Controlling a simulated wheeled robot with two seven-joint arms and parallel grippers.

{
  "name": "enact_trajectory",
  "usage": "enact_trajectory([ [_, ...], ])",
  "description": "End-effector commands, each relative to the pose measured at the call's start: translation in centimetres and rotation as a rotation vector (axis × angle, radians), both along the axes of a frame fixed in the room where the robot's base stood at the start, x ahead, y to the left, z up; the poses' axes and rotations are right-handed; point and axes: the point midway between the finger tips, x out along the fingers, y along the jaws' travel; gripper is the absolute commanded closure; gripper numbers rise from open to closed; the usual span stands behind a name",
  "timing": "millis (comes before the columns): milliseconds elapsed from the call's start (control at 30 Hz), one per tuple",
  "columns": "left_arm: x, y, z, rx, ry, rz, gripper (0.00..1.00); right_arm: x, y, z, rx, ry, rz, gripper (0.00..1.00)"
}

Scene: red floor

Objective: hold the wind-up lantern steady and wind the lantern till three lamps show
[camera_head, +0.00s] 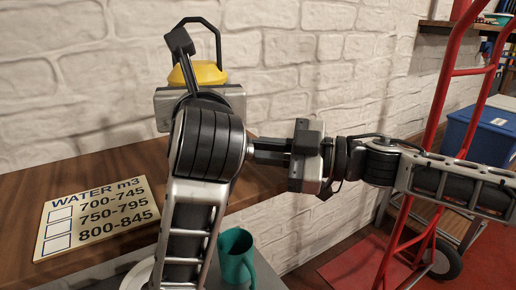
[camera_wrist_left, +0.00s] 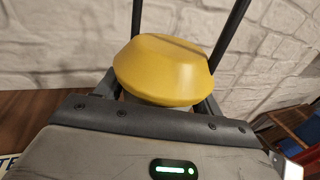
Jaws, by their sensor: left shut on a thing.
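The wind-up lantern (camera_head: 205,73) shows as a yellow domed cap with a dark arched handle above the shelf, against the brick wall. In the left wrist view its yellow cap (camera_wrist_left: 162,70) sits between the dark fingers, with handle bars rising on both sides. My left gripper (camera_head: 200,93) is shut on the lantern; it also shows in the left wrist view (camera_wrist_left: 160,100). The lantern's lower body, lamps and crank are hidden behind my gripper and arm. My right gripper (camera_head: 268,150) points left, its tips beside or behind my left wrist; its opening cannot be made out.
A sign reading WATER m3 (camera_head: 97,216) with three number ranges lies on the wooden shelf (camera_head: 100,173). A teal mug (camera_head: 236,258) and part of a white plate (camera_head: 137,276) are below. A red hand truck (camera_head: 437,110) and blue bin (camera_head: 485,134) stand right.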

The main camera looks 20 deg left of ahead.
Motion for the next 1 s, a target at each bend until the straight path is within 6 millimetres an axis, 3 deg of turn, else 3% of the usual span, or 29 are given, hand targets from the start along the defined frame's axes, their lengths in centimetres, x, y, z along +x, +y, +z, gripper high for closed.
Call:
enact_trajectory([
  [233, 0.0, 0.0, 0.0, 0.002, 0.001, 0.0, 0.85, 0.0, 0.0, 0.0, 0.001, -0.006, -0.001, 1.0],
  [333, 0.0, 0.0, 0.0, 0.002, 0.001, 0.0, 0.85, 0.0, 0.0, 0.0, 0.001, -0.005, -0.001, 0.67],
  [667, 0.0, 0.0, 0.0, 0.002, 0.001, 0.0, 0.85, 0.1, -0.3, 0.0, 0.0, -0.003, -0.001, 0.67],
  [767, 0.0, 0.0, 0.0, 0.002, 0.001, 0.0, 0.85, 0.1, -1.2, 0.0, 0.0, -0.003, -0.002, 0.67],
  [1000, 0.0, 0.0, 0.0, 0.001, 0.002, 0.0, 0.85, 0.3, -6.2, 0.0, 0.0, -0.003, -0.004, 0.67],
])
